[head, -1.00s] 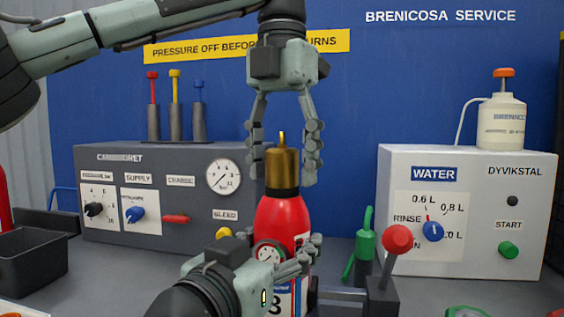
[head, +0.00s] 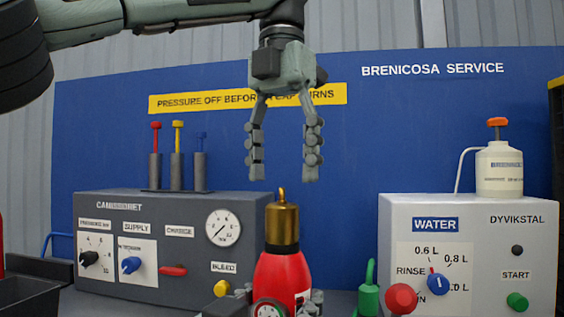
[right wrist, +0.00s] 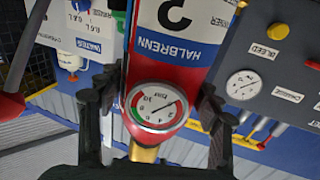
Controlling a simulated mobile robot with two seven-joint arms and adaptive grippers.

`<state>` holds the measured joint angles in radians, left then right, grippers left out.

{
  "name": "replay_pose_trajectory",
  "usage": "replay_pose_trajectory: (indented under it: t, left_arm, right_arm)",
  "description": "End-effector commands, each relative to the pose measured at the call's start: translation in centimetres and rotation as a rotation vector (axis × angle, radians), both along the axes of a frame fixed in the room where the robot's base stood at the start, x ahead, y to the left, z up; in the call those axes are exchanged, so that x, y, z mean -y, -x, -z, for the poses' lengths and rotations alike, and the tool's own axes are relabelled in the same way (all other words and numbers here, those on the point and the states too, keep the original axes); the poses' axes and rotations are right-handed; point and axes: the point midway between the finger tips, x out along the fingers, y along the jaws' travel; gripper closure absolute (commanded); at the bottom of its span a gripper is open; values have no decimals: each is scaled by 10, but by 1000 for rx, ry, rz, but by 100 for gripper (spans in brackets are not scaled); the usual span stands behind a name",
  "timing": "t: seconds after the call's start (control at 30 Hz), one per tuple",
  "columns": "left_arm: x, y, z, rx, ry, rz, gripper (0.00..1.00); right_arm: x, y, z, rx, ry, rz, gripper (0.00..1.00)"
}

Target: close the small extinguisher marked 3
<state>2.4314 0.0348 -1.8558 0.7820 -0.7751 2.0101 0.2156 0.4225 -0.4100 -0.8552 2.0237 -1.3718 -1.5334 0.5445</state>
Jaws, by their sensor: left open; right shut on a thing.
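The small red extinguisher (head: 281,276) stands upright at the bottom centre of the head view, its lower part cut off. A brass head (head: 282,226) with a thin pin on top sits on its neck; how tightly it is seated cannot be told. The right wrist view shows its red body, a HALBRENN label (right wrist: 183,45) with a partly cut-off digit, and a round pressure gauge (right wrist: 157,106). My left gripper (head: 284,178) is open and empty, just above the brass head and apart from it. My right gripper (right wrist: 157,90) is shut on the extinguisher's body, one finger on each side.
A grey cabinet (head: 180,283) with knobs and a gauge stands behind on the left. A white water unit (head: 468,270) with a bottle (head: 499,170) on it stands on the right. A red ball knob (head: 401,298) and a green nozzle-like part (head: 369,293) are close on the right.

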Motion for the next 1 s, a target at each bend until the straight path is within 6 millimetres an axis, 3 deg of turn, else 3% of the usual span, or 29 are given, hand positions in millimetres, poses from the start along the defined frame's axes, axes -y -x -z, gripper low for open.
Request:
replay_pose_trajectory:
  t: [0.27,0.3,0.5,0.83,1.0]
  left_arm:
    - [0,0,-1,-1,1,0,37]
    - [0,0,-1,-1,1,0,37]
    - [0,0,-1,0,0,0,37]
    - [0,0,-1,0,0,0,37]
    - [0,0,-1,0,0,0,37]
  right_arm:
    - [0,0,-1,2,1,0,100]
    - [0,0,-1,2,1,0,34]
    - [0,0,-1,1,0,0,10]
    - [-1,1,0,0,0,0,10]
    - [-9,17,-1,1,0,-2,10]
